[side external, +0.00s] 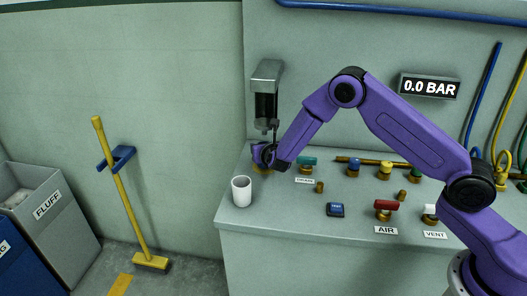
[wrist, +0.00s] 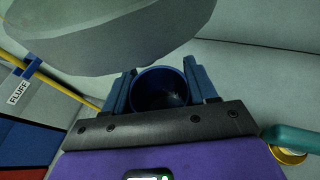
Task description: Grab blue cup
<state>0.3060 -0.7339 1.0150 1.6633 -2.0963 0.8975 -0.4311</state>
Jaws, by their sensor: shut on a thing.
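The blue cup (wrist: 161,75) is between the two fingers of my gripper (wrist: 160,90) in the wrist view, its open mouth facing the camera and its inside dark. My gripper is shut on it. In the side view my gripper (side external: 262,155) is at the back left of the bench, just below the wall-mounted grey and black unit. There the cup is hard to tell apart from my gripper, and I cannot tell whether it touches the bench.
A white cup (side external: 242,191) stands at the bench's front left corner. Close right of my gripper is a teal valve handle (side external: 307,161). The grey and black unit (side external: 266,88) hangs above.

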